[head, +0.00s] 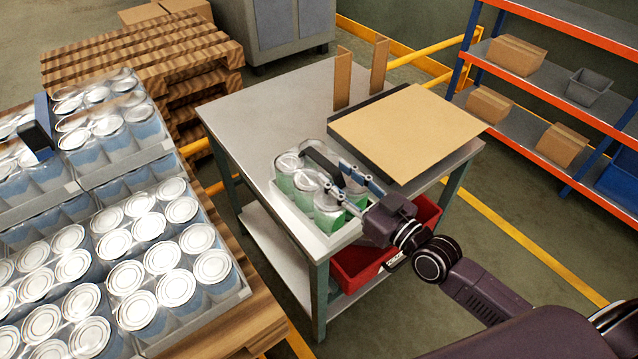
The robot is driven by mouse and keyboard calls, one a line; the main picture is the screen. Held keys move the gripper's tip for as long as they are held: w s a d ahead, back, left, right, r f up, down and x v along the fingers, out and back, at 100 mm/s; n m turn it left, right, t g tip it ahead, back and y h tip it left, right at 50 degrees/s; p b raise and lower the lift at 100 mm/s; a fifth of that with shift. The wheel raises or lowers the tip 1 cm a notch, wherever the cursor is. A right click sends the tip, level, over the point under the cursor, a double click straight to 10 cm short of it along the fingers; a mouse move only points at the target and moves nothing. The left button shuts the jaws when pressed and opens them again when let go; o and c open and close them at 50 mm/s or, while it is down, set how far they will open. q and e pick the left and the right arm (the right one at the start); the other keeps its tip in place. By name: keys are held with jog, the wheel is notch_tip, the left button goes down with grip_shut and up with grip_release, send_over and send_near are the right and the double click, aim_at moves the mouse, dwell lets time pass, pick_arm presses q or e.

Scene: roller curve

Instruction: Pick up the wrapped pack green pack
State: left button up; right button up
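The wrapped green pack (305,193) is a clear-wrapped set of several green cans with pale lids in a light tray. It sits upright near the front edge of the grey table (270,110). My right gripper (325,174) reaches over it from the right. Its two fingers are spread apart above the can tops and hide part of the pack. I cannot tell whether they touch the wrap. At the far left, a dark blue and black piece (38,135) over the blue cans looks like a finger of my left gripper; its other finger is not visible.
Wrapped packs of blue cans (150,270) fill a wooden pallet on the left. A cardboard sheet (408,128) on a dark base and two brown uprights stand on the table. A red bin (355,270) sits below. Orange shelves (540,90) hold boxes at right.

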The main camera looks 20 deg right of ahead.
aim_at(321, 158)
jog(key=shift+w+a+r, duration=0.1)
jog(key=shift+w+a, duration=0.05)
jog(key=shift+w, duration=0.2)
jog(key=shift+w+a, duration=0.15)
jog(key=shift+w, duration=0.2)
jog(key=x, duration=0.1)
jog(key=p+x, duration=0.1)
jog(key=x, duration=0.2)
jog(key=shift+w+r, duration=0.1)
jog(key=shift+r, duration=0.15)
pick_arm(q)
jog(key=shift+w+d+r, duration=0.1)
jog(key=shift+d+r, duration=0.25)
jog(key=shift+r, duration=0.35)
pick_arm(e)
jog(key=shift+w+f, duration=0.1)
jog(key=shift+w, duration=0.2)
grip_shut()
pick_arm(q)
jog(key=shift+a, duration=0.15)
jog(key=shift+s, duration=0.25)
pick_arm(e)
jog(key=shift+w+r, duration=0.1)
jog(key=shift+r, duration=0.15)
